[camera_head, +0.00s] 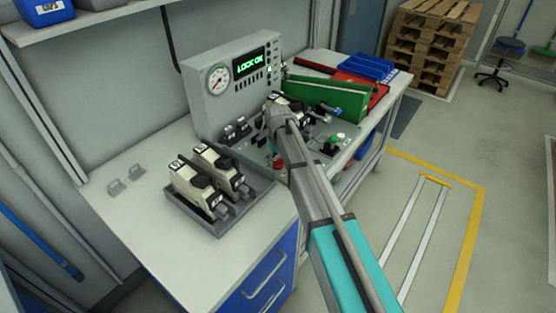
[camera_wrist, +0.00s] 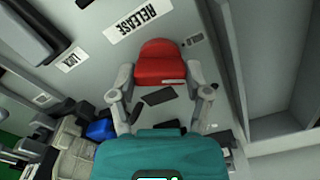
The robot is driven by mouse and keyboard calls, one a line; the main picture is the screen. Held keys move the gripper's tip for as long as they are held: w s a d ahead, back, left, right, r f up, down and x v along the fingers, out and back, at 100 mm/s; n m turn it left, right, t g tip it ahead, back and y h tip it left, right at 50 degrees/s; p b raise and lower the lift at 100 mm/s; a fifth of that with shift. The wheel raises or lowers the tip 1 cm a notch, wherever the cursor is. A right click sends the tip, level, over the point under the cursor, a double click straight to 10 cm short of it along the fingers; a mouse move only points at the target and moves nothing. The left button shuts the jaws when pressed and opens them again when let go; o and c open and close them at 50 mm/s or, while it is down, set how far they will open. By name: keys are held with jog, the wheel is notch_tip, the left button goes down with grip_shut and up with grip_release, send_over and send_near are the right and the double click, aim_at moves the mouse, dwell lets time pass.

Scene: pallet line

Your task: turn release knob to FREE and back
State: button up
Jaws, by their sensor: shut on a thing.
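The red release knob (camera_wrist: 161,62) sits between the two fingers of my gripper (camera_wrist: 159,75) in the wrist view, and the fingers press on its sides. A RELEASE label (camera_wrist: 138,20) is beside the knob, and a smaller label that seems to read LOCK (camera_wrist: 71,60) lies to the left. I cannot see a FREE mark. In the head view a bit of the red knob (camera_head: 278,164) shows under my arm. The display (camera_head: 251,63) on the grey console reads LOCK OK in green.
A grey tray (camera_head: 246,212) with two pale valve-like units (camera_head: 188,187) stands left of my arm on the bench. The gauge console (camera_head: 203,105) stands behind. Green (camera_head: 310,96) and red bins are at the right. The bench's left part is mostly clear.

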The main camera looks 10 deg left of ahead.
jog(key=n, duration=0.5)
jog(key=shift+n, duration=0.3)
dwell(0.4)
jog(key=o, duration=1.2)
jog(key=shift+c, duration=0.2)
jog(key=shift+m, duration=0.4)
